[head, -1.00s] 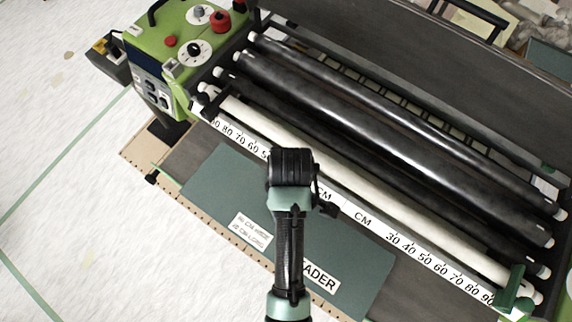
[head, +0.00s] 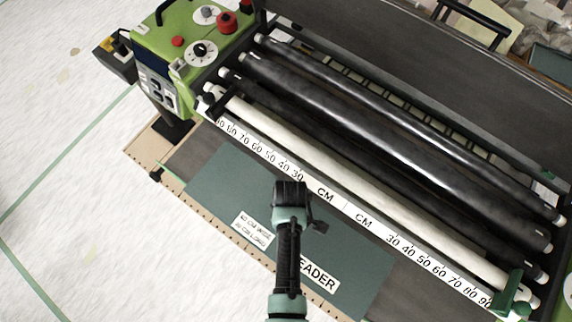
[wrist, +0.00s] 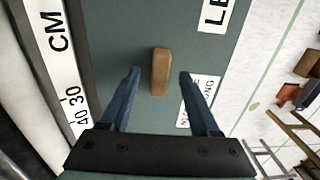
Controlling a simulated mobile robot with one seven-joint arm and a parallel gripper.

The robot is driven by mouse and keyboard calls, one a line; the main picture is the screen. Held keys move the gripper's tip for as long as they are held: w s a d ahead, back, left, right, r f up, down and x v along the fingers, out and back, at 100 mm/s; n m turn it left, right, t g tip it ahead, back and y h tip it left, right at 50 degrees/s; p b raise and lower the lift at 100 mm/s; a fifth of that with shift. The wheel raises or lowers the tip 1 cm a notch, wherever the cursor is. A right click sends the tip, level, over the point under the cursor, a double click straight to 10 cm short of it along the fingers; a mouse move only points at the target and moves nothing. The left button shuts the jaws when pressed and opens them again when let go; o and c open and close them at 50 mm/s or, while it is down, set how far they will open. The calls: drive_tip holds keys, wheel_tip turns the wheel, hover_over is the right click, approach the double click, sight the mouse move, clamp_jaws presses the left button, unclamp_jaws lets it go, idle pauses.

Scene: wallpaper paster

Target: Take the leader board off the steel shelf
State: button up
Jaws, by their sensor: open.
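The leader board (head: 345,262) is a flat dark green panel with white labels, one reading "LEADER". It lies on the dark steel shelf (head: 196,152) in front of the rollers. My arm covers part of its middle in the head view. In the wrist view the board (wrist: 115,30) fills the centre, with a small wooden block (wrist: 160,72) standing out from it. My gripper (wrist: 158,76) is open, its two blue fingers on either side of the block in the picture, with gaps on both sides. I cannot tell how far the fingertips are above the board.
A white centimetre scale (head: 362,218) and a pale roller (head: 330,165) run along the shelf's back side. Black rollers (head: 400,140) lie behind. A green control box (head: 185,45) stands at the upper left. A wooden ruler strip (head: 200,212) lines the front edge; open floor lies beyond.

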drive_tip(key=shift+f, duration=0.3)
clamp_jaws()
idle(0.3)
